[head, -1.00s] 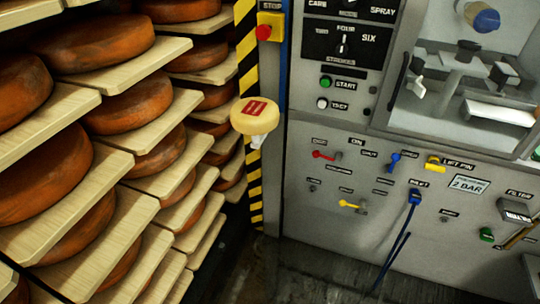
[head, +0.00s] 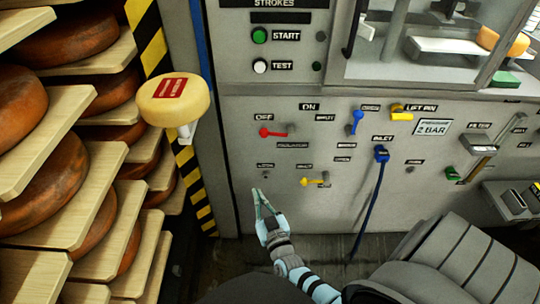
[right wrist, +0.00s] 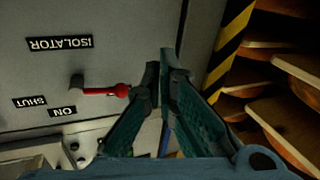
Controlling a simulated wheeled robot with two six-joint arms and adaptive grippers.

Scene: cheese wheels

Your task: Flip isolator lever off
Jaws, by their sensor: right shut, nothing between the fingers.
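The red isolator lever (head: 270,132) is on the grey machine panel in the head view, between the OFF label and the ISOLATOR label. It lies about level, its ball end pointing left under OFF, away from ON. The lever shows upside down in the right wrist view (right wrist: 104,91), with its ball close beside my fingers; I cannot tell whether they touch. My right gripper (head: 258,194) is shut and empty; in the head view it appears below and left of the lever. It fills the middle of the right wrist view (right wrist: 166,72). My left gripper is not in view.
Shelves of cheese wheels (head: 90,205) stand left. A pale cheese-shaped piece with a red label (head: 172,100) sticks out beside the striped post.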

